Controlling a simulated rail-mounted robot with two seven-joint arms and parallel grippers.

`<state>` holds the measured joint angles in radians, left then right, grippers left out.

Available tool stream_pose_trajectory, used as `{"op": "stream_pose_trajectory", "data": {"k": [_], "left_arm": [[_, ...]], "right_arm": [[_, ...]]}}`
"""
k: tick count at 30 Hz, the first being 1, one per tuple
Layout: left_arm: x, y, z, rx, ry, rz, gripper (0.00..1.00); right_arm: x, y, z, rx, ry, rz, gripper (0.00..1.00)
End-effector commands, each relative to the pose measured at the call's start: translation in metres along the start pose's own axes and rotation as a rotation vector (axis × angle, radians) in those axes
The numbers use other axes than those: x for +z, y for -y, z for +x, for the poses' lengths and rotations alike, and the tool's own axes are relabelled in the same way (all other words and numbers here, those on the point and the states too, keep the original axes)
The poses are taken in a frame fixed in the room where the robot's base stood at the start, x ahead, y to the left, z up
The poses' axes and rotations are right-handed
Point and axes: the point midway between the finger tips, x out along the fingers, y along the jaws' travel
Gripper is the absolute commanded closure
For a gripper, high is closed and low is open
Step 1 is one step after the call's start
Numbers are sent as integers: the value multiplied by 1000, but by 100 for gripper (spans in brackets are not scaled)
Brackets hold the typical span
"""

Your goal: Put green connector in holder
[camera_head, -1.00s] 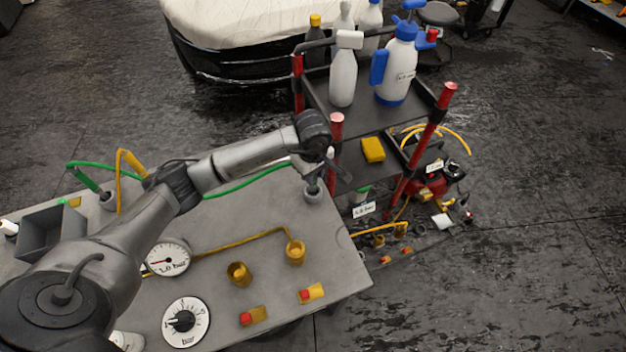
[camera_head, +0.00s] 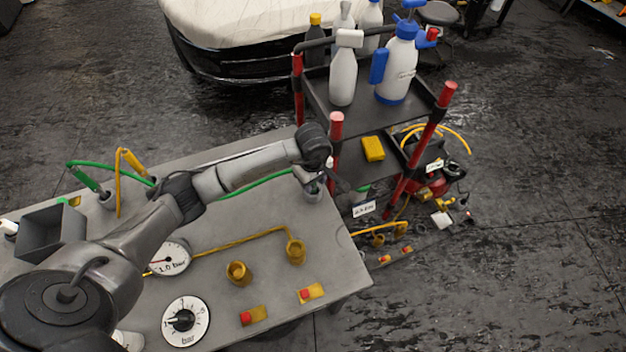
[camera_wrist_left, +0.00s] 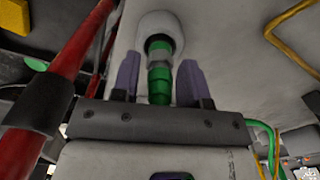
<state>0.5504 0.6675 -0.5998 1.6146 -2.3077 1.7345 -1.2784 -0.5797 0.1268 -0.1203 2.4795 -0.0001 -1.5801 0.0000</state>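The green connector (camera_wrist_left: 160,85) stands between the two fingers of my left gripper (camera_wrist_left: 158,82) in the left wrist view. A narrow gap shows on each side of it, so the fingers look open around it. The connector's far end is at the dark mouth of a pale round holder (camera_wrist_left: 158,38); how deep it sits is not clear. In the head view that holder (camera_head: 313,191) is at the grey table's far right corner, with my left gripper (camera_head: 308,176) just over it, partly hidden by my wrist. A green hose (camera_head: 255,186) runs to it. My right gripper is not in view.
A shelf cart with red posts (camera_head: 336,145) stands close beyond the table corner. The grey table (camera_head: 230,215) carries brass sockets (camera_head: 238,272), a yellow pipe, a gauge (camera_head: 172,258), a dial (camera_head: 185,322) and a grey bin (camera_head: 50,235).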

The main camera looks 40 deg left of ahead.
Motion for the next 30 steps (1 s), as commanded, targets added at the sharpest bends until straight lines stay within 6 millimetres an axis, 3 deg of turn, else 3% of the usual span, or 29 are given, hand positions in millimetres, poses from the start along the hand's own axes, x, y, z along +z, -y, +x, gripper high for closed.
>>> {"op": "stream_pose_trajectory", "data": {"k": [3,14,30], "left_arm": [[0,0,0,0,0,0,50],[0,-1,-9,2,-1,1,50],[0,0,-101,2,-2,0,50]], "right_arm": [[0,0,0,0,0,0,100],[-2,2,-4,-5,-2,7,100],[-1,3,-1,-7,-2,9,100]]}}
